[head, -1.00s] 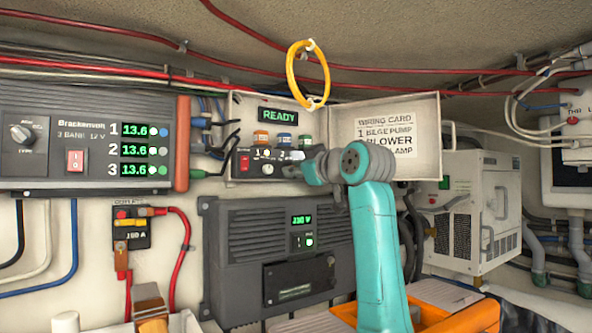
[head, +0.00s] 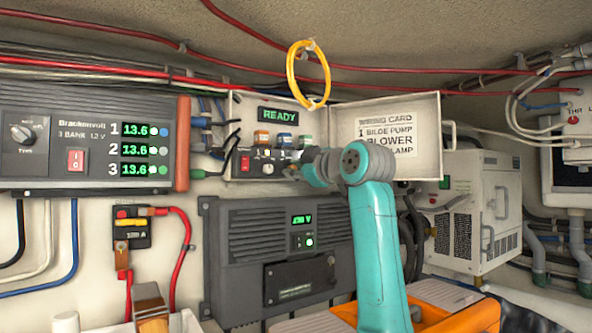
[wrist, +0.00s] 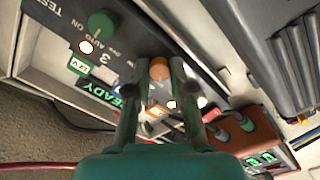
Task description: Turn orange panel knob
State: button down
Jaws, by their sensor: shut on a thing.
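The orange knob (wrist: 159,67) sits on the dark panel face in the wrist view, between the two fingertips of my gripper (wrist: 160,76). The fingers are closed on it from both sides. A green knob (wrist: 101,24) stands on the same panel, to the upper left and apart from the fingers. In the head view, my gripper (head: 294,169) is at the lower front of the open panel box (head: 237,112). My wrist covers the right part of the knob row there, so the held knob cannot be made out.
The box's lid (head: 391,162), with a wiring card, stands open to the right. A lit READY display (head: 278,115) and a red switch (head: 245,163) are on the panel. A yellow ring (head: 308,75) hangs above. A dark inverter (head: 262,256) is below.

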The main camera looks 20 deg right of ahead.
jog(key=c, duration=1)
grip_release()
jog(key=v, duration=1.2)
